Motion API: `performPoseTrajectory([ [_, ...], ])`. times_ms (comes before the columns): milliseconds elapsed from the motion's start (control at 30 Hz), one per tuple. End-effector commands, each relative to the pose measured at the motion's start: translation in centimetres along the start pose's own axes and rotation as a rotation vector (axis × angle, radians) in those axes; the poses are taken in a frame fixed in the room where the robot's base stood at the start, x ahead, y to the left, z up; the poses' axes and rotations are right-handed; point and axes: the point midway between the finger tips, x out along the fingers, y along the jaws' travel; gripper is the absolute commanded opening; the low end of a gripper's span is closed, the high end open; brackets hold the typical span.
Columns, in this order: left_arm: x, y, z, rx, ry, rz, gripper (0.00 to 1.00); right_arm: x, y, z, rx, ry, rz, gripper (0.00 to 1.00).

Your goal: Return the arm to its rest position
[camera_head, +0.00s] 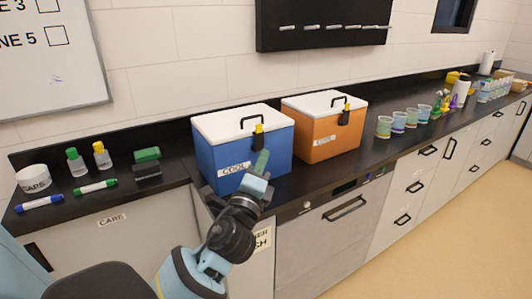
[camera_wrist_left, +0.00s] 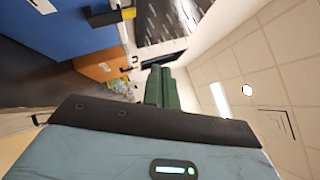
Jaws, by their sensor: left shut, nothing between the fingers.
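My left gripper (camera_head: 262,163) reaches in from the bottom of the head view, in front of the blue cooler box (camera_head: 221,163). Its green fingers are closed together with nothing between them. In the left wrist view the closed green fingers (camera_wrist_left: 162,90) point up, with the blue cooler (camera_wrist_left: 60,20) at the left and the orange cooler (camera_wrist_left: 100,67) beyond. I cannot tell whether the gripper touches the blue cooler. My right gripper is not in view.
An orange cooler (camera_head: 322,133) stands right of the blue one. Cups (camera_head: 384,126) and bottles line the dark counter further right. Floor is clear at lower right.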

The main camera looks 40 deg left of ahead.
Motion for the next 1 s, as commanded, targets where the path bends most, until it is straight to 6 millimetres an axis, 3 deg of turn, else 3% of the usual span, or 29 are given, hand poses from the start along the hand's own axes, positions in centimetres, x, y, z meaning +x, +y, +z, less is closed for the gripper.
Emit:
performPoseTrajectory([
  [200, -1.2, -0.4, 0.1, 0.0, 0.0, 0.002, 0.0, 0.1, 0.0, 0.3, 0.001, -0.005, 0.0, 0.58],
  [767, -1.2, -0.4, 0.1, 0.0, 0.0, 0.001, 0.0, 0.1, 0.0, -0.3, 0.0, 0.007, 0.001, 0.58],
  [867, -1.7, 0.4, -0.4, -0.025, 0.018, 0.023, 0.0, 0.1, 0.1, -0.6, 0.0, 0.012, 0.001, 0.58],
  [1000, -4.4, 4.3, -2.8, -0.157, 0.1, 0.137, 0.0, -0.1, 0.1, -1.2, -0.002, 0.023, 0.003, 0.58],
])
